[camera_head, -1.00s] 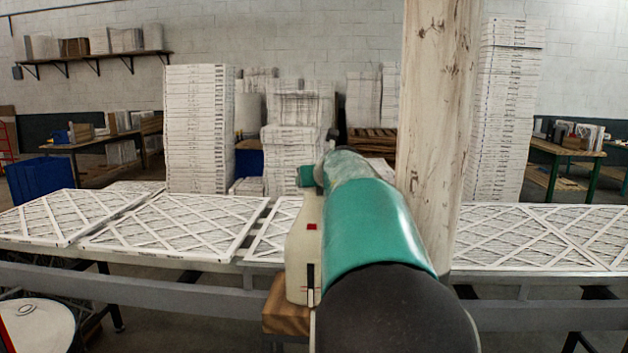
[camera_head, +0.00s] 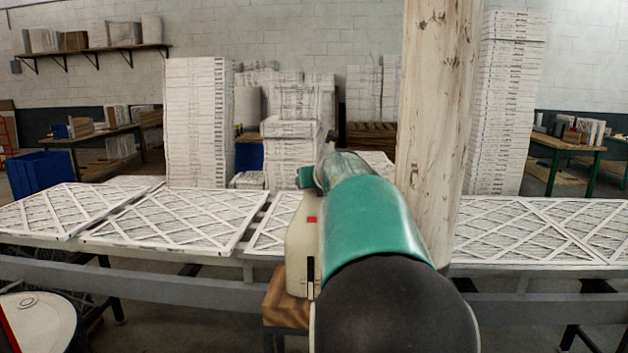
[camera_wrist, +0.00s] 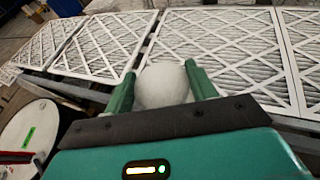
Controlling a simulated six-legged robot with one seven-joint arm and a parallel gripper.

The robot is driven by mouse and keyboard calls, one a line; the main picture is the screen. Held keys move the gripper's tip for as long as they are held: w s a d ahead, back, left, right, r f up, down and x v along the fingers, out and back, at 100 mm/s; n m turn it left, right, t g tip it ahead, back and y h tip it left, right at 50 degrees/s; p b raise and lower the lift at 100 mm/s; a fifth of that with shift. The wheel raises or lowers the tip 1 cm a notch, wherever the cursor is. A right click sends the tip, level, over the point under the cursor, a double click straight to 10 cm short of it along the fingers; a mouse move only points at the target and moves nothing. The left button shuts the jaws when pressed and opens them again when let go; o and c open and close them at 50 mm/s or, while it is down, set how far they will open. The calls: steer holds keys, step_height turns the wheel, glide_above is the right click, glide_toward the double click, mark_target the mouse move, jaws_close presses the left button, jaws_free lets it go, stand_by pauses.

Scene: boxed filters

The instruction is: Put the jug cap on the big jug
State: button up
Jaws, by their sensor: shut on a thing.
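The big jug (camera_head: 303,250) is off-white with a small red mark, and stands upright on a wooden block (camera_head: 287,303) in the head view. My teal arm covers its right side and its mouth is hidden. In the wrist view, my gripper (camera_wrist: 160,70) has its two green fingers closed on a white rounded thing that looks like the jug cap (camera_wrist: 162,86). The cap does not show clearly in the head view. I cannot tell whether the cap touches the jug.
A long table with flat white filters (camera_head: 175,222) runs behind the jug. A wooden post (camera_head: 430,130) rises just right of my arm. A white-topped drum (camera_head: 40,322) stands at lower left. Tall filter stacks (camera_head: 198,120) stand behind.

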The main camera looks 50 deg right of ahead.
steer(key=shift+f, duration=0.4)
stand_by(0.4)
steer(key=o, duration=1.4)
steer(key=shift+o, duration=0.2)
steer(key=shift+r, duration=0.15)
steer(key=shift+r, duration=3.85)
